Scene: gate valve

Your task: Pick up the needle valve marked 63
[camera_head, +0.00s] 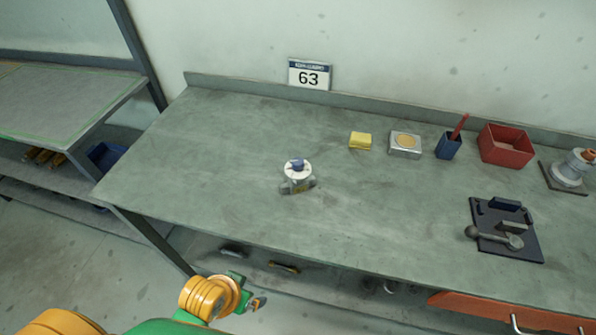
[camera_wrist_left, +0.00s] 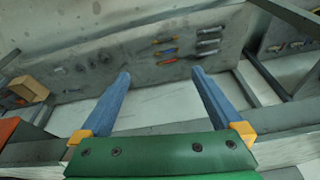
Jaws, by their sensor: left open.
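A small needle valve (camera_head: 298,177) with a grey body, a white round top and a blue knob stands on the grey workbench (camera_head: 220,160), left of the bench's middle. I cannot read any mark on the valve itself. My left gripper (camera_head: 250,303) is below and in front of the bench's front edge, well apart from the valve. In the left wrist view its two blue fingers (camera_wrist_left: 161,76) are spread with nothing between them. My right gripper is not in view.
On the bench's right are a yellow block (camera_head: 360,141), a silver box (camera_head: 405,145), a blue cup (camera_head: 448,146), a red bin (camera_head: 505,145) and a dark plate with metal parts (camera_head: 505,230). The bench around the valve is clear. A shelf (camera_head: 60,100) stands left.

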